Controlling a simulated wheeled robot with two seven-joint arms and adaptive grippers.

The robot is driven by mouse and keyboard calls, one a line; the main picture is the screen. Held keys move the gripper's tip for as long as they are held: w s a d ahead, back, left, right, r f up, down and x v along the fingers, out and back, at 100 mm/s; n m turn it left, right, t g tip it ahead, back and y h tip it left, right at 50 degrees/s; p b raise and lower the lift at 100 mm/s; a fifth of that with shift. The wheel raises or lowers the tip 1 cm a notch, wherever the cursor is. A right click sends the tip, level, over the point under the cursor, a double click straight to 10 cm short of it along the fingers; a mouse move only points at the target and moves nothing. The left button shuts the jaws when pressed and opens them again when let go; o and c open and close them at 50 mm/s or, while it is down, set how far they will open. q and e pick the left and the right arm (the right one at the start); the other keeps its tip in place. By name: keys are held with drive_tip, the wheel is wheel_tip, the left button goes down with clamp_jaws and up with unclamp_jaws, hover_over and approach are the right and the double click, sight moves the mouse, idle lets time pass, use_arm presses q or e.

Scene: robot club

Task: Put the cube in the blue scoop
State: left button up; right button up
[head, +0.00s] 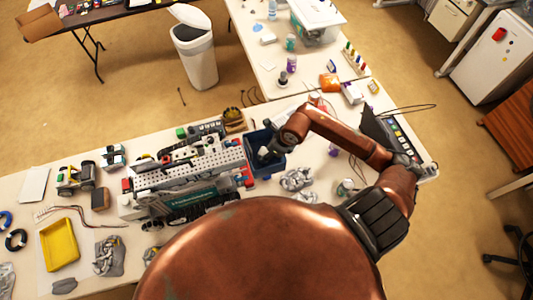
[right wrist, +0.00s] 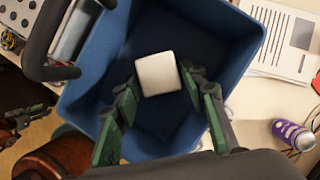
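The blue scoop (head: 252,139) looks like an open, deep box and stands on the table right of the grey machine. In the right wrist view the blue scoop (right wrist: 84,112) fills the middle, its dark inside facing me. The white cube (right wrist: 158,73) sits between the fingertips of my right gripper (right wrist: 159,80), which touch it on both sides. In the head view the right gripper (head: 272,150) is over the scoop's opening, and the small white cube (head: 263,153) shows there. How deep the cube is cannot be told. My left gripper is out of view.
A long grey machine with perforated plates (head: 190,168) stands left of the scoop. Crumpled silver pieces (head: 297,179) lie to its right. A purple can (right wrist: 292,134) and printed paper (right wrist: 285,40) lie beside the scoop. A yellow tray (head: 60,244) is far left.

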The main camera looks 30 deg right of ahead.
drive_tip(key=v, duration=0.3)
drive_tip(key=shift+s+d+r+b, duration=0.1)
drive_tip(key=shift+s+b, duration=0.05)
drive_tip(key=shift+b, duration=0.25)
use_arm(q)
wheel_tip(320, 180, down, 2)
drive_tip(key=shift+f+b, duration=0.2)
drive_tip(key=shift+b, duration=0.45)
use_arm(e)
drive_tip(key=v, duration=0.8)
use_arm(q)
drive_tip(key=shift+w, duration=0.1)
